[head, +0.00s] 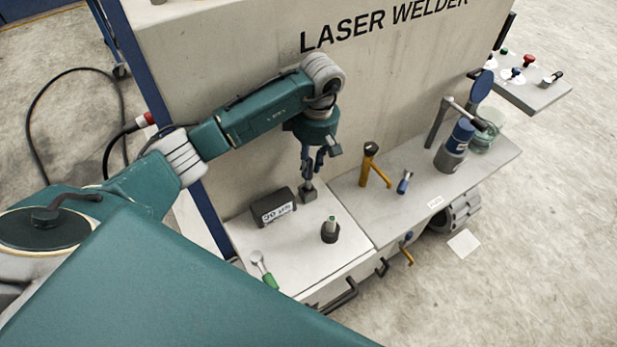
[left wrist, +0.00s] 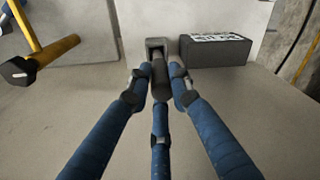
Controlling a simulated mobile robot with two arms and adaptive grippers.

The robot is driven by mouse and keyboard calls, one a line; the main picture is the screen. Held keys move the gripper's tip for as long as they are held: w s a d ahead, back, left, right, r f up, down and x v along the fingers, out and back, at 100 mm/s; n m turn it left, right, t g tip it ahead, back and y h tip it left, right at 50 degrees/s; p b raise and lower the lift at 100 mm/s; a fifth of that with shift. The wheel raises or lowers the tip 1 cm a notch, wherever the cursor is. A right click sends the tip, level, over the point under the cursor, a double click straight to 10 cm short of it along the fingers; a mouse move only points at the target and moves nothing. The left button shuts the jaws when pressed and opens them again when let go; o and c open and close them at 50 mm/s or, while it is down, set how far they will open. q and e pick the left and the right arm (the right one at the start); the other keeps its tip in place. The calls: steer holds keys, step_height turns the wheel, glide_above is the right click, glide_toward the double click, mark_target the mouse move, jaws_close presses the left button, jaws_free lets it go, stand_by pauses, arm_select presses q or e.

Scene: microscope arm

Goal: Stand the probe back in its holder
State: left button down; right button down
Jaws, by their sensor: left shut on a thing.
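My left gripper (head: 311,172) points down over the back of the left-hand worktop. In the left wrist view its blue fingers (left wrist: 158,88) are closed around a dark cylindrical probe (left wrist: 160,74). The grey, square-edged holder (left wrist: 154,44) is right at the far end of the probe. In the head view the holder (head: 308,192) stands on the worktop directly below the fingers. The probe's end overlaps the holder; I cannot tell how deep it sits. The fingers hide most of the probe in the head view. My right gripper is not in view.
A dark labelled box (head: 273,207) stands close beside the holder. A dark round stand with a pale green top (head: 330,230) and a green-handled tool (head: 263,270) are nearer the front.

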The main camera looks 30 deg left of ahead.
mark_target(309, 175)
arm_select(q)
step_height(309, 175, down, 5)
steer(key=b, duration=0.2)
steer(key=shift+r+b, duration=0.1)
steer(key=shift+b, duration=0.25)
steer(key=shift+w+a, duration=0.1)
steer(key=shift+a, duration=0.05)
steer(key=shift+f, duration=0.2)
steer(key=c, duration=1.6)
jaws_free()
steer(key=shift+r, duration=0.1)
steer(key=shift+o, duration=0.2)
steer(key=shift+r, duration=0.1)
steer(key=shift+r+p, duration=0.3)
steer(key=shift+r, duration=0.05)
steer(key=r+p, duration=0.2)
steer(key=r, duration=0.1)
steer(key=r+p, duration=0.2)
steer(key=r, duration=0.2)
steer(key=r+p, duration=0.1)
steer(key=r, duration=0.2)
steer(key=shift+w+d+r+p, duration=0.15)
steer(key=shift+d+r+p, duration=0.2)
steer(key=shift+p, duration=0.05)
steer(key=shift+d+r, duration=0.1)
steer(key=shift+r, duration=0.25)
